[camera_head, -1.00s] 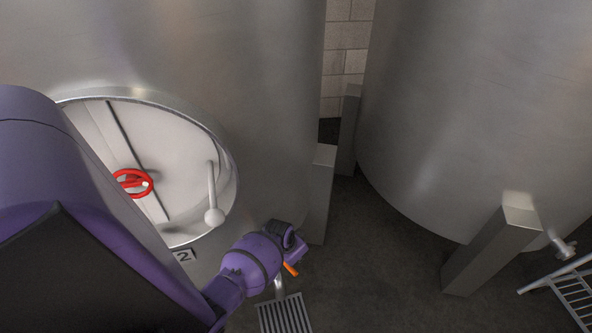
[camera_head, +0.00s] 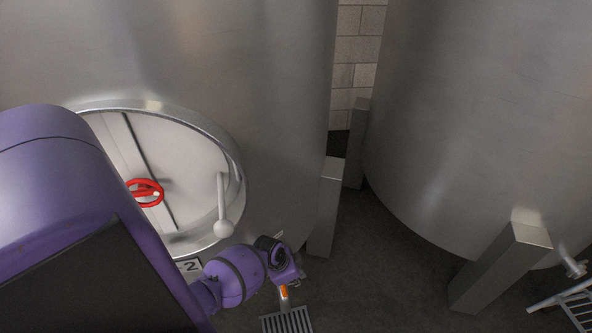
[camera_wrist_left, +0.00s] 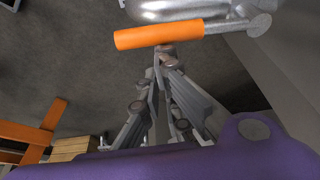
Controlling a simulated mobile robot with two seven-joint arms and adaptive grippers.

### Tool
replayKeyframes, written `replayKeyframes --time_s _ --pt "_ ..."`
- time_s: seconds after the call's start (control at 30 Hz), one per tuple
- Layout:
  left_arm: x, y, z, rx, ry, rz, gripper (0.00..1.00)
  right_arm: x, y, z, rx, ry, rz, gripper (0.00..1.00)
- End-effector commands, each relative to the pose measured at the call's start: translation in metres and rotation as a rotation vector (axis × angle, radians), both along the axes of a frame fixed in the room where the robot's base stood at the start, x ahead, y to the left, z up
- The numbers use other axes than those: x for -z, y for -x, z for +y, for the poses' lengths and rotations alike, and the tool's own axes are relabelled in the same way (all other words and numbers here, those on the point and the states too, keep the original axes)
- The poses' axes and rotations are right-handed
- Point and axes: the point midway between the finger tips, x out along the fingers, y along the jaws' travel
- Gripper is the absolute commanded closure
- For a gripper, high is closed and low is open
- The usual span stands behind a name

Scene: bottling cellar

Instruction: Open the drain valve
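The drain valve has an orange lever handle (camera_head: 283,292), low on the front tank and just above a floor grate. In the left wrist view the orange handle (camera_wrist_left: 160,34) lies across the top, roughly alongside a shiny metal pipe (camera_wrist_left: 175,8). Its metal end with a round bolt is at the right. My left gripper (camera_head: 292,277) is at the handle and hides part of the valve. In the wrist view the gripper's fingertips (camera_wrist_left: 164,50) are together, right by the handle's edge, with nothing seen between them. Contact is hard to tell. My right gripper is not in view.
The steel tank (camera_head: 285,120) has an oval hatch (camera_head: 185,160) with a red handwheel (camera_head: 146,193) and a ball-ended lever (camera_head: 222,205). A tank leg (camera_head: 325,210) stands right of my gripper. A floor grate (camera_head: 287,320) lies below. Dark floor is clear toward the second tank (camera_head: 470,120).

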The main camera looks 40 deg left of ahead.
Motion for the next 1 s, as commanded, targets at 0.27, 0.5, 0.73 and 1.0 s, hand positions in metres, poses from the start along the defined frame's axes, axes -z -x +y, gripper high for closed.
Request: replayKeyframes --time_s 0.27,0.5,0.73,1.0 --pt "0.006 0.011 0.003 -0.003 -0.004 0.022 1.0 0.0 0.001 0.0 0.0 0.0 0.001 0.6" --pt "0.0 0.011 0.005 -0.001 -0.005 0.02 1.0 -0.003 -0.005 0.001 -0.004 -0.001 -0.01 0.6" --pt "-0.031 0.016 0.011 -0.001 -0.008 0.013 1.0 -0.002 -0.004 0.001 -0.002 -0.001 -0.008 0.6" --pt "-0.065 0.02 0.012 0.0 -0.003 0.004 1.0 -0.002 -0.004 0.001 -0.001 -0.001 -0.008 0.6"
